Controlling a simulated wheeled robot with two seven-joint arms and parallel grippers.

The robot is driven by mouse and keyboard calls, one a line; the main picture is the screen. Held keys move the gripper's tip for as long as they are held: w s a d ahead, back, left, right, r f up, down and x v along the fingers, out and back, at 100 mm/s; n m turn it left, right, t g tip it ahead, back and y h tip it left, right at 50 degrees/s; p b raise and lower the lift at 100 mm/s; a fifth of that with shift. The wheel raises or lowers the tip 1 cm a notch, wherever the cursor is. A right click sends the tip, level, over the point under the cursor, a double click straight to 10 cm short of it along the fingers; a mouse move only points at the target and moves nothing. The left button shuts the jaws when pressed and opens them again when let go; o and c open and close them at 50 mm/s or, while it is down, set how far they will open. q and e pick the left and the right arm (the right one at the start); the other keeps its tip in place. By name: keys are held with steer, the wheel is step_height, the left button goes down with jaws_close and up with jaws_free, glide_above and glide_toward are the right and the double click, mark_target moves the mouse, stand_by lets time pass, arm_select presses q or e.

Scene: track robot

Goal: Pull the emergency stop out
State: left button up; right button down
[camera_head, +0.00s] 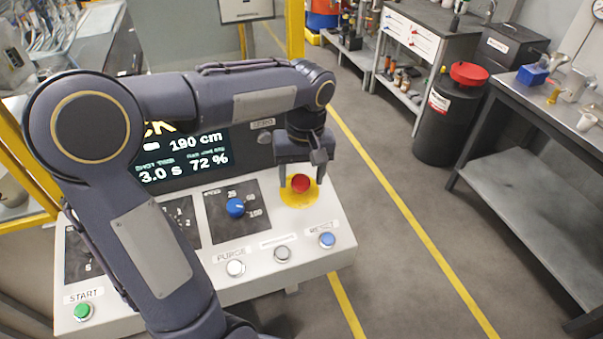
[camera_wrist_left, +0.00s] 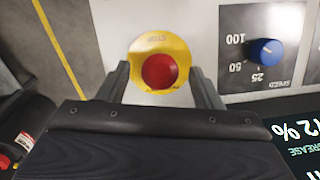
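The emergency stop is a red mushroom button (camera_head: 300,183) on a round yellow plate (camera_head: 287,197), at the right of the sloped white control panel (camera_head: 343,238). My left gripper (camera_head: 299,181) reaches over it from behind. In the left wrist view the red button (camera_wrist_left: 160,72) lies ahead between the two spread fingers of my left gripper (camera_wrist_left: 163,80). The fingers are open, one on each side of the button, with a gap to it on both sides. Whether the fingertips are level with the button cannot be told. My right gripper is not in view.
A blue knob (camera_head: 236,207) is left of the stop. White, grey and blue buttons (camera_head: 327,240) line the panel's front edge, with a green START button (camera_head: 83,310) at far left. A lit display (camera_head: 185,158) stands behind. The floor to the right is clear up to a metal bench (camera_head: 520,150).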

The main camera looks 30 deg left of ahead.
arm_select(q)
step_height(320, 180, up, 8)
steer(key=shift+w+d+f, duration=0.1)
steer(key=shift+w+d, duration=0.05)
stand_by(0.4)
stand_by(0.3)
steer(key=s+d+f+m+t+h, duration=0.2)
steer(key=s+f+m+t, duration=0.1)
steer(key=s, duration=0.5)
steer(key=s+d+f+m+t+h, duration=0.2)
steer(key=s+f, duration=0.4)
steer(key=s, duration=0.3)
steer(key=shift+s+f+m+t, duration=0.15)
steer(key=shift+s+m+t, duration=0.05)
steer(key=shift+m+t, duration=0.35)
